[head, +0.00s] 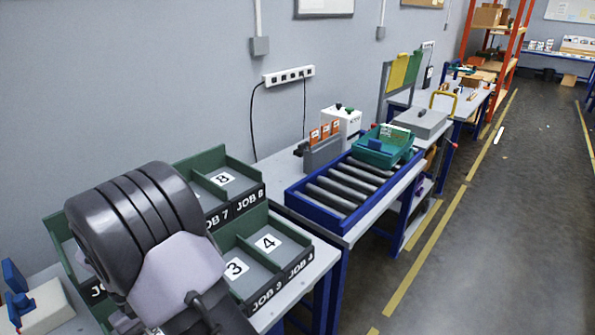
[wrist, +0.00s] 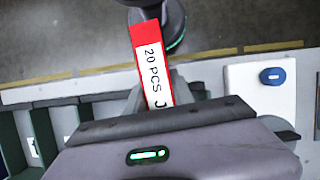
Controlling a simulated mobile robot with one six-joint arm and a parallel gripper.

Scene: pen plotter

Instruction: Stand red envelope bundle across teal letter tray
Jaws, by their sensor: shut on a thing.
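The red envelope bundle (wrist: 145,38), red with a white label reading "20 PCS", is in the wrist view. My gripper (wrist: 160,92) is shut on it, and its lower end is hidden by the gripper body. In the head view my arm fills the lower left, and neither the jaws nor the bundle can be made out. A teal tray (head: 373,157), which looks like the letter tray, sits on the far end of the roller conveyor, with a blue item (head: 376,145) in it. The gripper is well away from this tray, which is not in the wrist view.
Dark green JOB bins (head: 284,228) with numbered cards stand on the near bench. The blue-framed roller conveyor (head: 340,190) has bare rollers at its near end. A grey holder with orange cards (head: 322,150) stands behind it. A white box (wrist: 245,100) with a blue knob is at the wrist view's right.

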